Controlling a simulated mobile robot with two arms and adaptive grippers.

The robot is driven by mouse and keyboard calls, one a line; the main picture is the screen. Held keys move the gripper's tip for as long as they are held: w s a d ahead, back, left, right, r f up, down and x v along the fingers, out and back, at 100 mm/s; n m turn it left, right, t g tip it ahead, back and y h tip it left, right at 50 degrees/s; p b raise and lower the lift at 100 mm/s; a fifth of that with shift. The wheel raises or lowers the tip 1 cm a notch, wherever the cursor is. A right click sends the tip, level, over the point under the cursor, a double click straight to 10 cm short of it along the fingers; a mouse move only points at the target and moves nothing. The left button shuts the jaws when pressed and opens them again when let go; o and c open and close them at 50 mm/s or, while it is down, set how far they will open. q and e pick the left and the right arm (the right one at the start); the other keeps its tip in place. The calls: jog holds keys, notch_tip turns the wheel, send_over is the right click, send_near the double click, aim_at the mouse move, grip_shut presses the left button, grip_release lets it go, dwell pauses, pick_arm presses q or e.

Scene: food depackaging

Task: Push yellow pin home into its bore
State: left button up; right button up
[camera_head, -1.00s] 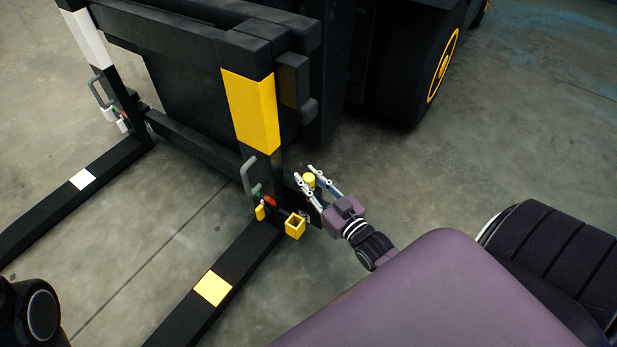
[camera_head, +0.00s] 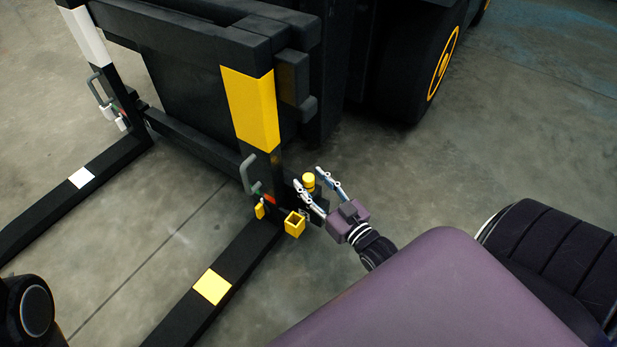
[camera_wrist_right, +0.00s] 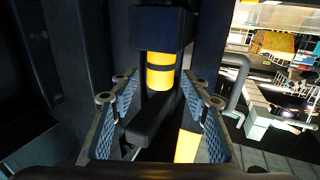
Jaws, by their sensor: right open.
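The yellow pin (camera_head: 308,182) shows as a short yellow cylinder by the foot of the near fork upright. In the right wrist view the yellow cylinder (camera_wrist_right: 160,72) has a dark band and meets a dark block (camera_wrist_right: 160,28) at its upper end in the picture. My right gripper (camera_head: 309,177) is open, its fingertips at either side of the pin in the head view. In the wrist view its fingers (camera_wrist_right: 158,90) stand apart, with the cylinder beyond and between them. I cannot tell whether they touch it. The bore itself is hidden. My left gripper is out of view.
A yellow square socket (camera_head: 294,224) and a small yellow tag (camera_head: 259,211) sit left of the gripper. A grey handle (camera_head: 248,174) stands on the upright. The black fork (camera_head: 236,258) runs toward the lower left. Open floor (camera_head: 400,175) lies right of the gripper.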

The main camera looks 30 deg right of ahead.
jog(key=s, duration=1)
jog(key=shift+s, duration=0.15)
jog(key=shift+r, duration=0.15)
